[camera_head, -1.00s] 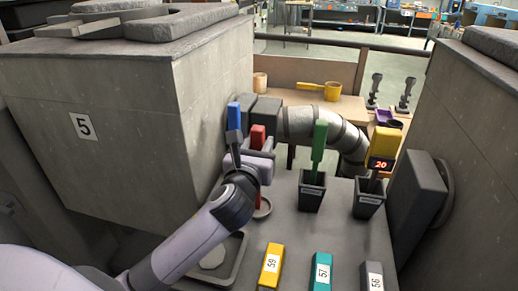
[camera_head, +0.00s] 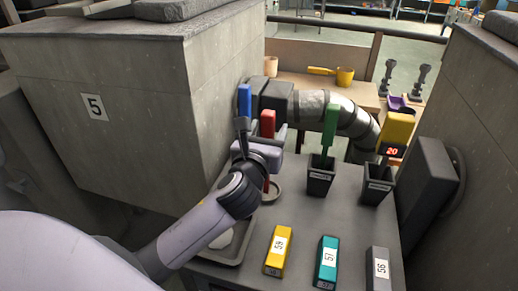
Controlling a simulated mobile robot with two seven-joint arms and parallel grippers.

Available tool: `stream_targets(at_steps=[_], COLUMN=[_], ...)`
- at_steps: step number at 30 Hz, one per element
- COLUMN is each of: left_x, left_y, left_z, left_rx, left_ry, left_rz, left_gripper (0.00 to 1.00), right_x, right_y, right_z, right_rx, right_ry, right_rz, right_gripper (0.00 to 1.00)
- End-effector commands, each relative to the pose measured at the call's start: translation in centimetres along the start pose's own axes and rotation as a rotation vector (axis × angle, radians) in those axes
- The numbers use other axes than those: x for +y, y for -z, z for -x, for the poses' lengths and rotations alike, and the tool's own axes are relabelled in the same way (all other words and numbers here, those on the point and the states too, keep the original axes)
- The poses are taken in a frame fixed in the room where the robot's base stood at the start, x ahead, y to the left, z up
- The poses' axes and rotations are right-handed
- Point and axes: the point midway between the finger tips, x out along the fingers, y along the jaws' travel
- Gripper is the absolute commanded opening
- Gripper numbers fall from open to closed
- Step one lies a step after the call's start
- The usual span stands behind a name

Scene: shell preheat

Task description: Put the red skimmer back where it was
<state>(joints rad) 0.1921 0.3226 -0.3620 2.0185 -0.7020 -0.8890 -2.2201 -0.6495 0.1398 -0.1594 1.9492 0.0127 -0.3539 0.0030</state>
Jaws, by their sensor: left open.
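The red skimmer (camera_head: 268,122) shows as an upright red handle just beyond my left gripper (camera_head: 268,147). A strip of red also shows below the gripper, above a small round dish (camera_head: 272,191). My left gripper is open around or right beside the red handle; its own body hides the middle of the skimmer, so I cannot tell whether it touches. The skimmer's lower end is mostly hidden. A blue-handled tool (camera_head: 244,99) stands just left of the red handle. My right gripper is not in view.
Yellow (camera_head: 278,251), teal (camera_head: 327,262) and grey (camera_head: 378,268) numbered blocks lie in front. Concrete block walls flank both sides.

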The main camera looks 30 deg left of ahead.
Motion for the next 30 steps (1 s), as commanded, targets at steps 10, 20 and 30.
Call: stream_targets(at_steps=[10, 20, 30], left_x=[0.0, 0.0, 0.0], left_y=[0.1, 0.0, -0.1], left_z=[6.7, 10.4, 10.6], left_rx=[0.000, -0.001, -0.002], left_ry=[0.002, 0.000, -0.001], left_rz=[0.000, 0.001, 0.001], left_gripper=[0.60, 0.60, 0.60], right_x=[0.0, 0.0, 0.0], right_y=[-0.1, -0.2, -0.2], right_z=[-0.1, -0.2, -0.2], right_rx=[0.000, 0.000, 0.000], right_ry=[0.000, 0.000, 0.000], right_rz=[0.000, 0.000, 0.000], right_gripper=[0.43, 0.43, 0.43])
